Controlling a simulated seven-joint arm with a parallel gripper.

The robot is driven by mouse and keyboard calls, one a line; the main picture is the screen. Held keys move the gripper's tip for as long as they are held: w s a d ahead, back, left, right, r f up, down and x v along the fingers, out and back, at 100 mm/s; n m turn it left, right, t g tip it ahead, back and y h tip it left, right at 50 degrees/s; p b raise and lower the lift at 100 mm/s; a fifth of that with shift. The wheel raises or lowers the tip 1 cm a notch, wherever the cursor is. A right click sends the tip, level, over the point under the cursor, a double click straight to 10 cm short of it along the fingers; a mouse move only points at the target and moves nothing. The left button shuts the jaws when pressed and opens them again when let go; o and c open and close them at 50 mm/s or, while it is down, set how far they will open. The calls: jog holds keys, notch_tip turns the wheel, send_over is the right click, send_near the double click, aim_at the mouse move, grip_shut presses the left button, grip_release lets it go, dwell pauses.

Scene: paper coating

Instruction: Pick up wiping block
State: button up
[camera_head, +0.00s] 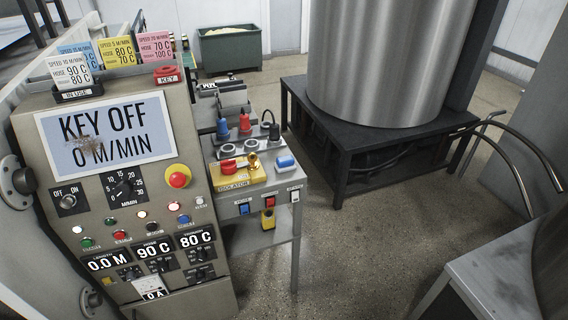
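A small block with a blue top and pale base (286,162) lies at the right end of the grey side bench, beside the yellow isolator box. It looks like the wiping block, but it is too small to be certain. It lies flat, with nothing seen holding it. A brown smudge (84,147) marks the display panel (105,130), which reads KEY OFF, 0 M/MIN. My gripper is not in view.
The control console (130,215) fills the left. The yellow isolator box (238,177) with red and brass knobs stands left of the block. Blue and red connectors (245,123) stand behind. A dark stand (345,150) bears a metal drum. Open floor (360,240) lies to the right.

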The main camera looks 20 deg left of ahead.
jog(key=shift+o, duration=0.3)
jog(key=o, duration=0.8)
